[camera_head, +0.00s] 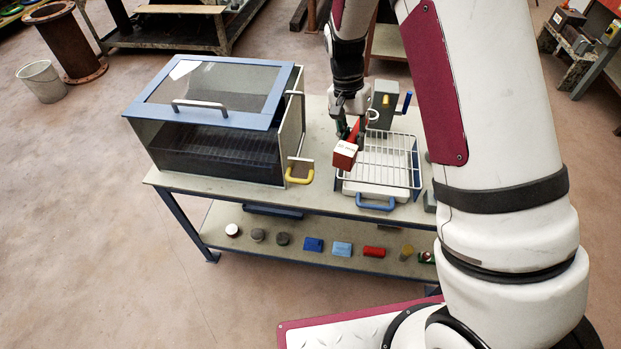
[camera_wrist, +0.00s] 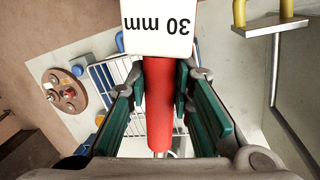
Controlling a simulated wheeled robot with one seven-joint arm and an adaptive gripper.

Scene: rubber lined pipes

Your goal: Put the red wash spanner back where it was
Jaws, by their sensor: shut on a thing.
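My gripper (camera_head: 350,130) is shut on the red handle of the spanner, above the left side of the white wire rack (camera_head: 415,160). The spanner's head (camera_head: 345,155) is a block with a pale face and a red side, hanging toward the rack's front left. In the wrist view the red handle (camera_wrist: 159,110) lies between the green finger pads, and the pale head (camera_wrist: 157,28) is marked "30 mm". The spanner seems clear of the rack, though its exact height is hard to tell. Its earlier place is not evident.
A blue handle (camera_head: 375,205) fronts the rack's tray. A grey device (camera_head: 384,98) stands behind. The lower shelf (camera_head: 300,250) holds several small blocks and cylinders.

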